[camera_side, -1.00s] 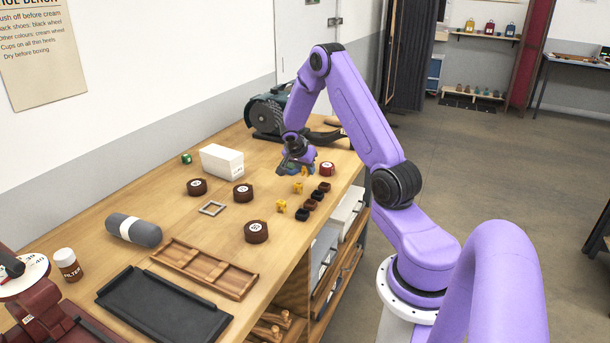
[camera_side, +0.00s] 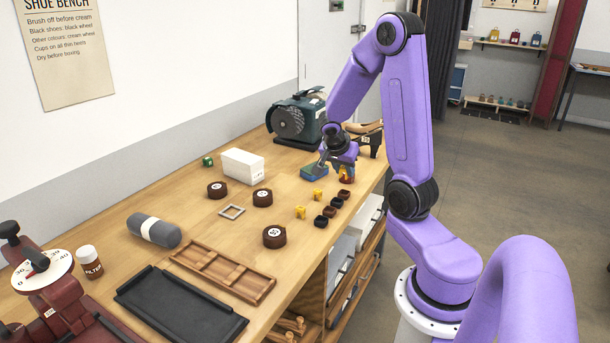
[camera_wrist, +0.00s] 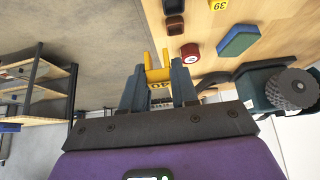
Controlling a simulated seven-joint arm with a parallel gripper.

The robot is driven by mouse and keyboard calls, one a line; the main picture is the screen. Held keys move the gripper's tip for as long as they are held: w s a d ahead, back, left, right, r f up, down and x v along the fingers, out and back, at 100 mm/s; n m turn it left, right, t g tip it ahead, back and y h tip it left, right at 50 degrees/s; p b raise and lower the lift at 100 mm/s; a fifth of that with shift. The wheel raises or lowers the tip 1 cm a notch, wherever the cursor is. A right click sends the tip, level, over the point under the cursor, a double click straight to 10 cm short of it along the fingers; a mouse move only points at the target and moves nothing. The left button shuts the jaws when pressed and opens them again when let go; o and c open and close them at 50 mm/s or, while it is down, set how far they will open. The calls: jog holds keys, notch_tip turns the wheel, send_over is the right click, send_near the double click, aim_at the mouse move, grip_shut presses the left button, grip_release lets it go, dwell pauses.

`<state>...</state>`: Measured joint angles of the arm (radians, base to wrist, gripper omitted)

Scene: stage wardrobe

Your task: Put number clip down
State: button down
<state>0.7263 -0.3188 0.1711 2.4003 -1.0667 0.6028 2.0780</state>
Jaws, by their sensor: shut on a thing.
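My gripper (camera_side: 346,160) is shut on a yellow number clip (camera_wrist: 157,75), held between its two dark blue fingers in the wrist view. The clip is marked with what looks like 40. In the side view the gripper hangs close to a red tin (camera_side: 345,176) with a white label, at the far right of the bench; the clip is mostly hidden there. The tin also shows in the wrist view (camera_wrist: 190,53), to the right of the clip. Two other yellow clips (camera_side: 300,212) (camera_side: 318,195) stand on the bench; one, reading 39, shows in the wrist view (camera_wrist: 218,5).
A blue-green block (camera_side: 314,172) lies left of my gripper. A bench grinder (camera_side: 298,118) stands behind. Small dark cups (camera_side: 329,211) line the bench's right edge. Brown round tins (camera_side: 274,236), a white box (camera_side: 242,166) and a wooden tray (camera_side: 222,273) lie nearer.

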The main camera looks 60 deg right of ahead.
jog(key=w+a+n+t+y, duration=0.5)
jog(key=w+a+n, duration=0.8)
jog(key=w+a, duration=1.2)
jog(key=t, duration=0.1)
send_near(189, 210)
jog(key=w, duration=0.1)
jog(key=w+f, duration=0.1)
jog(key=shift+w+d+f+h, duration=0.25)
jog(key=shift+w+d+h, duration=0.1)
jog(key=shift+w+h, duration=0.05)
jog(key=shift+w+f+n, duration=0.15)
jog(key=shift+f+n, duration=0.15)
jog(key=shift+f, duration=1.4)
jog(key=c, duration=0.9)
grip_release()
jog(key=shift+f, duration=0.15)
jog(key=shift+o, duration=0.2)
